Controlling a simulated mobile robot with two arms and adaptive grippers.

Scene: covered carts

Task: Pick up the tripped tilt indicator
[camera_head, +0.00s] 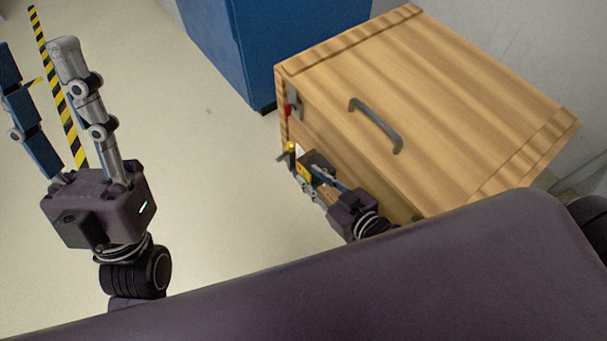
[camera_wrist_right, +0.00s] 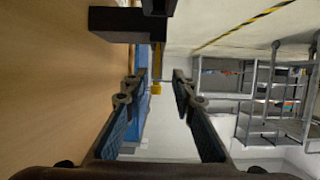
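A wooden crate (camera_head: 440,95) with a dark lid handle (camera_head: 375,125) stands at the right in the head view. On its left side are a small red piece (camera_head: 287,109) by a grey bracket and, lower, a small yellow-topped piece (camera_head: 290,147). I cannot tell for sure which is the tripped tilt indicator. My right gripper (camera_head: 308,180) is beside the crate's left side, partly hidden. In the right wrist view the gripper (camera_wrist_right: 157,86) is open; a small yellow piece (camera_wrist_right: 156,88) shows between the fingertips, with visible gaps. My left gripper (camera_head: 35,55) is open and empty over the floor.
A dark block (camera_wrist_right: 125,22) juts from the crate above the fingers in the wrist view. A blue cabinet (camera_head: 270,40) stands behind the crate. A metal rack (camera_wrist_right: 275,105) is at the right in the wrist view. The floor (camera_head: 200,190) left of the crate is clear.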

